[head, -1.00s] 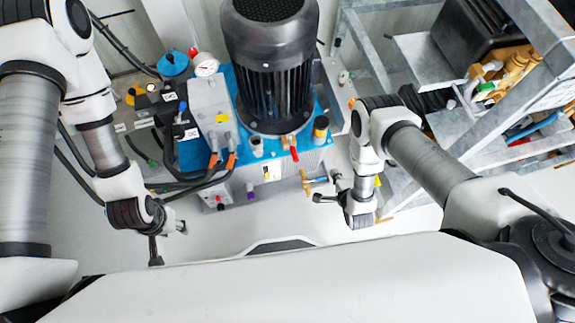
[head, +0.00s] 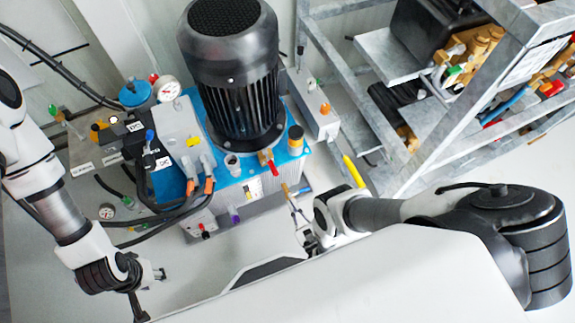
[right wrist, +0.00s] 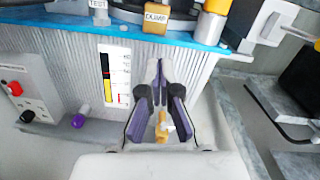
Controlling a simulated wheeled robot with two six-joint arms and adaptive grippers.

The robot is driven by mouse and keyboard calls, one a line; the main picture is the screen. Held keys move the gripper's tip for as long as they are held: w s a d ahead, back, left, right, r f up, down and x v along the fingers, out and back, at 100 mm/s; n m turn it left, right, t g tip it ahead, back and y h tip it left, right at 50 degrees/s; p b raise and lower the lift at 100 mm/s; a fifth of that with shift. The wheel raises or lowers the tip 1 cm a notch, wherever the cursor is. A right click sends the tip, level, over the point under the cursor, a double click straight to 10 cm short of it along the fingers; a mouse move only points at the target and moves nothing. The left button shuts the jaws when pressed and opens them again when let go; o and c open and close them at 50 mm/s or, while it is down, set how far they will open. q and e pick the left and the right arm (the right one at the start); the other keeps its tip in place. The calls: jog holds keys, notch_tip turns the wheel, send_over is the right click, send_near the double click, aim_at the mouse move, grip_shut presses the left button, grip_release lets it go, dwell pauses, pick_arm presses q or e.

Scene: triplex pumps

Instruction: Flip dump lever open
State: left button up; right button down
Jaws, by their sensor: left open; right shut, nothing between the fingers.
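The dump valve, a brass block labelled DUMP, shows at the tank's top front edge in the right wrist view (right wrist: 157,18). In the head view a small red lever (head: 272,168) sits on brass fittings at this edge; I cannot tell its exact position. My right gripper (head: 294,207) is shut and empty in front of the tank, below the edge and apart from the valve. Its closed fingers (right wrist: 160,88) point at the tank wall in the right wrist view. My left gripper (head: 150,289) is open and empty at the lower left, away from the pump unit.
A large grey motor (head: 232,70) stands on the blue tank top (head: 225,180). A lower brass fitting (right wrist: 161,125) shows behind the fingers. A metal frame (head: 385,150) stands at the right.

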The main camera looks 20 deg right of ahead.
aim_at(271, 164)
jog(key=w+a+r+p, duration=0.1)
jog(key=w+r, duration=0.3)
jog(key=w, duration=0.5)
jog(key=shift+w+a+r+p, duration=0.15)
jog(key=shift+a+r+p, duration=0.1)
jog(key=shift+p, duration=0.4)
jog(key=shift+r, duration=0.1)
